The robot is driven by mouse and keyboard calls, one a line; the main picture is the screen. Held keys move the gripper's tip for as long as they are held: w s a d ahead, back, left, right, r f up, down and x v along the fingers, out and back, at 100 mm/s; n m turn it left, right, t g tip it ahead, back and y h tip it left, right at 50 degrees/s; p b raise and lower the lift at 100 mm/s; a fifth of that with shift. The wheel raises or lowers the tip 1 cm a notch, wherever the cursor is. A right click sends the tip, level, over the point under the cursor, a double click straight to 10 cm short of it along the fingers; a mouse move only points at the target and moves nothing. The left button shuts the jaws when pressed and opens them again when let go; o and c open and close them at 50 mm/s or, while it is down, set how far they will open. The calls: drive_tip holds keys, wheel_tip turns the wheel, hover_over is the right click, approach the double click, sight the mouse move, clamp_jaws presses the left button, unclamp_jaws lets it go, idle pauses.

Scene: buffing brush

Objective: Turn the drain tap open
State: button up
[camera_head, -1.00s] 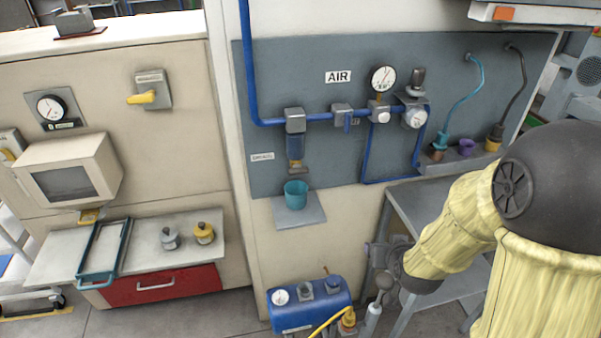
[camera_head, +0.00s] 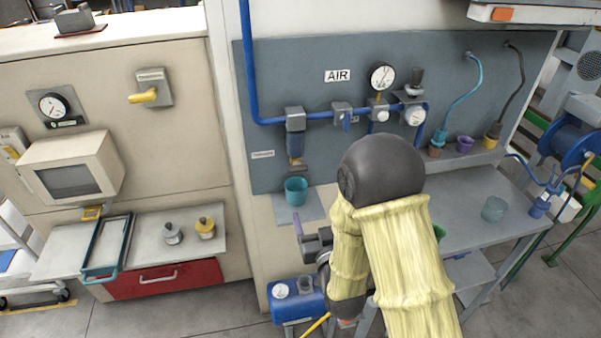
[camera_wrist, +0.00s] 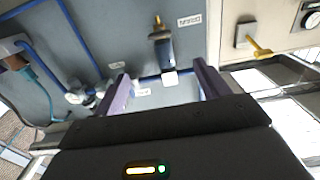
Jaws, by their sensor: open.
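The drain tap (camera_head: 298,168) is a small brownish piece at the bottom of the blue filter bowl (camera_head: 295,144) on the grey panel. In the wrist view, which looks upside down, the brass-coloured drain tap (camera_wrist: 157,20) sticks out above the dark filter bowl (camera_wrist: 163,50). A teal cup (camera_head: 296,190) stands on a small shelf below the tap. My gripper (camera_head: 299,226) is below and in front of the cup, with one purple finger showing. In the wrist view my gripper (camera_wrist: 163,80) is open and empty, its purple fingers spread wide, apart from the tap.
A blue air pipe (camera_head: 260,121) runs along the panel to a gauge (camera_head: 383,77). A blue tank (camera_head: 296,300) sits low beneath my gripper. A grey bench (camera_head: 475,200) with a grey-green cup (camera_head: 494,209) is at the right.

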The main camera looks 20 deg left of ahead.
sight(299, 170)
drive_tip(key=p+x, duration=0.6)
drive_tip(key=x, duration=1)
drive_tip(key=shift+w+r, duration=0.1)
drive_tip(key=shift+w, duration=0.15)
drive_tip(key=shift+w+a+p, duration=0.3)
drive_tip(key=shift+w+p, duration=0.05)
drive_tip(key=shift+w, duration=0.1)
drive_tip(key=c, duration=1)
